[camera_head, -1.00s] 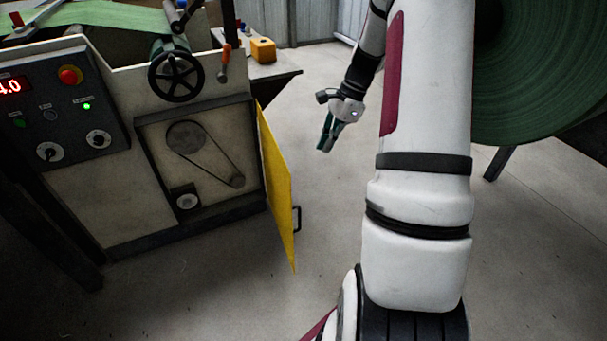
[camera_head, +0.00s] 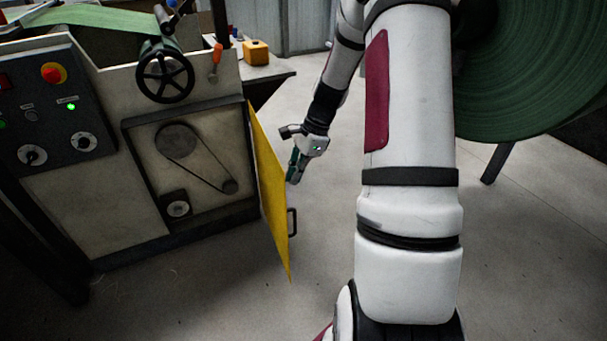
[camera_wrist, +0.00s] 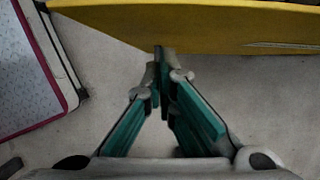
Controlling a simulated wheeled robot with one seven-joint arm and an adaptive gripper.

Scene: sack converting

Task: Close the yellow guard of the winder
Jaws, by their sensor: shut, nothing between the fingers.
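The yellow guard (camera_head: 268,190) of the winder (camera_head: 90,195) stands swung open, hinged at the right side of the opening, with a dark handle (camera_head: 292,222) on its outer face. The belt and pulleys (camera_head: 195,160) behind it are exposed. My gripper (camera_head: 293,180) is shut and empty, to the right of the guard on its outer side, above the handle's height in the picture. In the wrist view, the closed fingertips (camera_wrist: 162,52) are at the lower edge of the yellow guard (camera_wrist: 200,22) in the picture; I cannot tell whether they touch it.
A large green roll (camera_head: 535,70) stands at the right on a dark support leg (camera_head: 497,162). A side table (camera_head: 262,72) with a yellow box (camera_head: 256,52) is behind the winder. The concrete floor (camera_head: 320,240) right of the guard is clear.

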